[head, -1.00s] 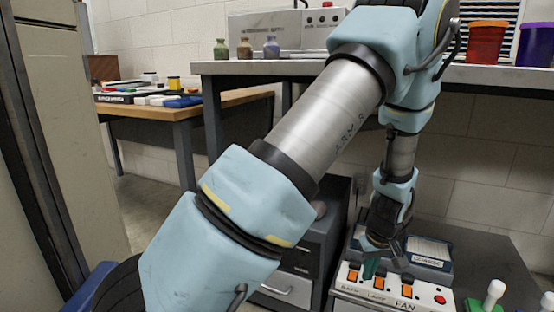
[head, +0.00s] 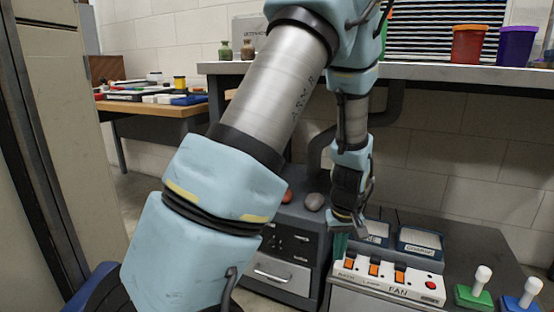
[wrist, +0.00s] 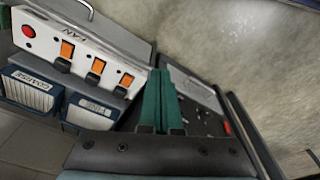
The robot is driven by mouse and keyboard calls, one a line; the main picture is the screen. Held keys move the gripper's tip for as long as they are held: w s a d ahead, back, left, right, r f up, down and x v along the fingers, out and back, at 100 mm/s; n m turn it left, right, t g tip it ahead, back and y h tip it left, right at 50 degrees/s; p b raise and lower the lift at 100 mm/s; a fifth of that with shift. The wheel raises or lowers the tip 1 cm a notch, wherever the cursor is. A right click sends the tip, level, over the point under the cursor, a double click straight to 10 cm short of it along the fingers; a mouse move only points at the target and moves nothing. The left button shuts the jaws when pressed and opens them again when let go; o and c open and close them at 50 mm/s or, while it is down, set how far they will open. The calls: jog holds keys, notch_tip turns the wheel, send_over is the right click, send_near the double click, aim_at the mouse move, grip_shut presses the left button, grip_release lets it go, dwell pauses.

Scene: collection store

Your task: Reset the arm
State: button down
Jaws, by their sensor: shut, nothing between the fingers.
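My gripper (head: 340,246) hangs pointing down at the left end of a white switch panel (head: 388,282). In the wrist view its two green fingers (wrist: 158,102) lie side by side, shut with nothing between them. The panel also shows in the wrist view (wrist: 96,50), to the left of the fingers, with a row of orange switches and a red button. I cannot tell whether the fingertips touch anything. My arm reaches across the middle of the head view and hides part of the bench.
A grey cabinet (head: 272,268) with a drawer stands left of the panel. Green (head: 474,296) and blue (head: 521,298) handled blocks stand to its right. A shelf (head: 440,72) above holds red (head: 470,44) and purple (head: 516,46) pots. A wooden table (head: 160,108) is at back left.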

jog(key=s+a+r+m, duration=0.1)
jog(key=s+a+r, duration=0.1)
jog(key=a+r, duration=0.35)
jog(key=s+a+r, duration=0.2)
jog(key=a, duration=0.7)
jog(key=s+a+r+m, duration=0.1)
jog(key=s+a+r, duration=0.1)
jog(key=a+r, duration=0.35)
notch_tip(320, 180, up, 36)
jog(key=a+p, duration=0.2)
jog(key=p, duration=3.5)
jog(key=shift+a+f, duration=0.15)
jog(key=shift+f, duration=0.05)
